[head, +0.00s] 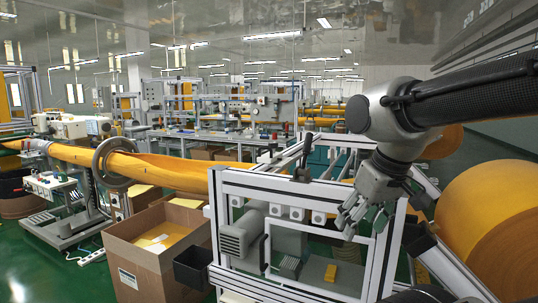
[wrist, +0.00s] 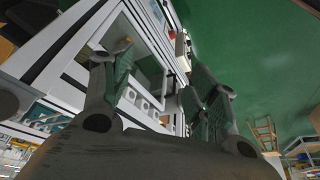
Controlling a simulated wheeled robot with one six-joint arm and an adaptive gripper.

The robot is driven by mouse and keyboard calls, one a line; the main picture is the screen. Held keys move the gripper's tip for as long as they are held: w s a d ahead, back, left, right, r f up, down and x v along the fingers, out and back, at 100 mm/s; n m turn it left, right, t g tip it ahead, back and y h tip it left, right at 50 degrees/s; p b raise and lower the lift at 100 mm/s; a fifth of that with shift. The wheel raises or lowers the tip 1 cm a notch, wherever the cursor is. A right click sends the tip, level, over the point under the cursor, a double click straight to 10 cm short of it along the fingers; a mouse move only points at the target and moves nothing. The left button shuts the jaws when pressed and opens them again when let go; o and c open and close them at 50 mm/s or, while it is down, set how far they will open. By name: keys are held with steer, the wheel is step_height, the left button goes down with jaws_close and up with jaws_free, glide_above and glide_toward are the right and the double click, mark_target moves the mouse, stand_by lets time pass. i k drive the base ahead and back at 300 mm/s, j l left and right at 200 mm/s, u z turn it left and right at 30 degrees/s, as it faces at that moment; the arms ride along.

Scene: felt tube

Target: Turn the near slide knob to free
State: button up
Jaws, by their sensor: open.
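My gripper (head: 364,222) is open and empty, hanging fingers down at the front right of the aluminium machine frame (head: 300,190). In the wrist view its two fingers (wrist: 158,85) are spread, with the frame and several pale round-faced blocks between and behind them. A row of small pale blocks (head: 297,214) runs under the frame's front top rail, left of my gripper. Dark upright levers (head: 307,150) stand farther back on the frame. I cannot tell which part is the near slide knob or how it is turned; my gripper and arm may hide it.
Orange felt (head: 160,168) runs through a grey ring (head: 114,158) into the frame from the left. A cardboard box (head: 150,255) and a black bin (head: 192,268) stand left of the frame. A large orange roll (head: 490,225) stands at the right. Green floor shows at the lower left.

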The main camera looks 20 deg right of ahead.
mark_target(275, 145)
steer(key=i+j+z, duration=0.1)
steer(key=z, duration=0.3)
steer(key=i+j+z, duration=0.1)
steer(key=j+z, duration=0.55)
steer(key=z, duration=0.2)
steer(key=j, duration=0.7)
steer(key=i+z, duration=0.05)
